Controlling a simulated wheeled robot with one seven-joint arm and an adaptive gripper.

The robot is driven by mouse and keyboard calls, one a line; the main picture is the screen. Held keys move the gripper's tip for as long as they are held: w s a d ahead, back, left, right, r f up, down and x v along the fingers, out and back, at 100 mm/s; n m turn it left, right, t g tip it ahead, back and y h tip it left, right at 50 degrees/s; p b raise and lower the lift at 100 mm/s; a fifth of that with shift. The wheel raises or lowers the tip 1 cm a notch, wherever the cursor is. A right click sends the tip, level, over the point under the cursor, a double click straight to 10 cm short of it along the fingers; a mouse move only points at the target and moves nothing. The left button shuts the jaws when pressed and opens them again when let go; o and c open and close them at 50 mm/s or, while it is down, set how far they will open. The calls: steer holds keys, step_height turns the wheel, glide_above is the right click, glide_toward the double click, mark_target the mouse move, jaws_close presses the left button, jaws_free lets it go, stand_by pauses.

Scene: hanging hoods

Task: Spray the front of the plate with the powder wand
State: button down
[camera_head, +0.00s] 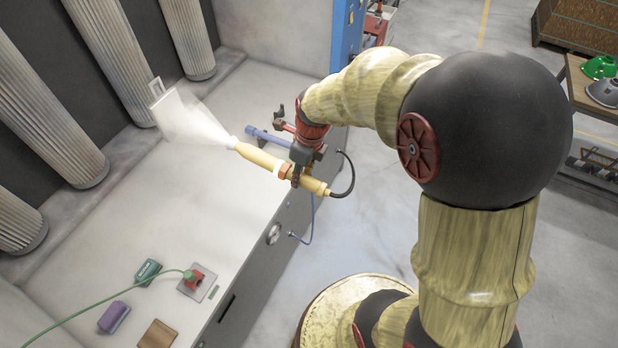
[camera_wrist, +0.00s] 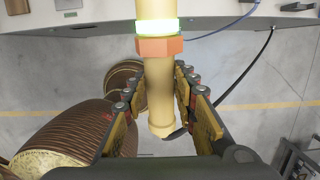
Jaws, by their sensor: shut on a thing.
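The powder wand (camera_head: 262,160) is a yellow tube with an orange collar, and a black cable leaves its rear end. My gripper (camera_head: 304,168) is shut on it. In the wrist view the wand (camera_wrist: 158,85) runs between the fingers of my gripper (camera_wrist: 162,95), with a glowing green-white ring ahead of the orange collar. A white cone of powder leaves the tip toward the upper left. It reaches the pale plate (camera_head: 172,112), which hangs by a small hook frame and is partly veiled by the spray.
Large pleated filter cylinders (camera_head: 108,60) line the booth's back wall. A green block (camera_head: 148,272), a red button box (camera_head: 197,280), a purple block (camera_head: 113,317) and a brown block (camera_head: 157,335) are on the booth surface. A blue post (camera_head: 346,45) stands at the booth's right end.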

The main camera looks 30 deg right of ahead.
mark_target(281, 164)
steer(key=shift+w+a+r, duration=0.2)
steer(key=shift+w+a, duration=0.4)
steer(key=shift+w, duration=0.2)
steer(key=shift+w+a+r, duration=0.2)
steer(key=shift+w+a, duration=0.4)
steer(key=shift+w, duration=0.25)
steer(key=shift+w+a+r, duration=0.2)
steer(key=shift+w+a, duration=0.4)
steer(key=shift+w, duration=0.2)
steer(key=shift+r+p, duration=1.5)
steer(key=shift+r, duration=0.05)
steer(key=shift+f+b, duration=1.3)
steer(key=shift+f, duration=1.8)
step_height(281, 164, up, 3)
steer(key=p, duration=0.3)
steer(key=shift+r, duration=0.1)
steer(key=s+d, duration=0.4)
steer(key=s, duration=0.1)
steer(key=s+d, duration=0.2)
steer(key=s, duration=0.1)
steer(key=shift+s+p, duration=0.1)
steer(key=shift+p, duration=0.25)
